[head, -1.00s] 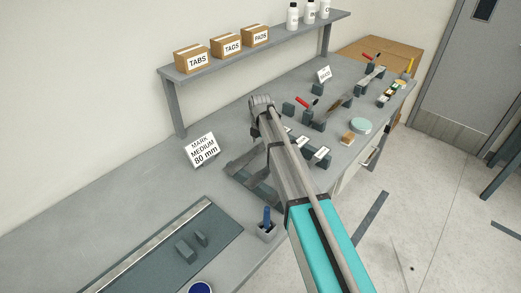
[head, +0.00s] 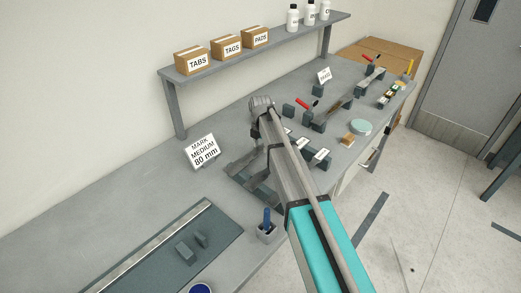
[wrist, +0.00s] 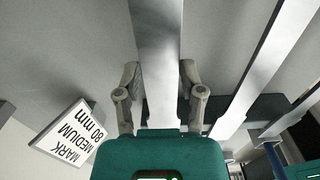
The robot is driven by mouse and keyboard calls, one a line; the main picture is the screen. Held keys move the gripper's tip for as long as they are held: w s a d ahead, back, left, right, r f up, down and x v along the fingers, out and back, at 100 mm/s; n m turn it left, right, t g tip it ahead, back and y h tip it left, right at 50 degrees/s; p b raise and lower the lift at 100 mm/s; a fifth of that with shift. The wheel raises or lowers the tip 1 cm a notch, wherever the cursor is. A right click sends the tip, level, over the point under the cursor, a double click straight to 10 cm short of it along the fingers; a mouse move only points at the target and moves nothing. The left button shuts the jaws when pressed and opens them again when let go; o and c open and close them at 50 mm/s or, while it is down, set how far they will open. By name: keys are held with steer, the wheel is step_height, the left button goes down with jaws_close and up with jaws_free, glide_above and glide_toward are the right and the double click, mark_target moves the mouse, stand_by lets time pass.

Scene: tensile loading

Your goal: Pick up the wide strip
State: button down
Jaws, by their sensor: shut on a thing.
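The wide strip (wrist: 159,30) is a flat grey metal bar. In the wrist view it runs from the top edge down between the fingers of my gripper (wrist: 159,72), which is shut on its two long edges. Narrower metal strips (wrist: 262,70) lie to its right, across a dark rack (wrist: 238,112). I cannot tell how far the held strip is off the rack.
A sign reading MARK MEDIUM 80 mm (head: 203,151) stands left of the rack. A dark mat with blocks (head: 165,255) and a small holder with a blue item (head: 267,230) are nearer. A shelf with boxes (head: 230,52) is behind. Fixtures with red handles (head: 308,104) stand farther right.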

mark_target(261, 149)
steer(key=shift+r, duration=0.15)
step_height(261, 149, up, 3)
steer(key=p, duration=0.3)
steer(key=shift+r+p, duration=0.2)
steer(key=shift+p, duration=0.15)
steer(key=s+r+p, duration=0.9)
steer(key=s, duration=0.5)
steer(key=shift+r, duration=0.15)
steer(key=shift+d, duration=0.1)
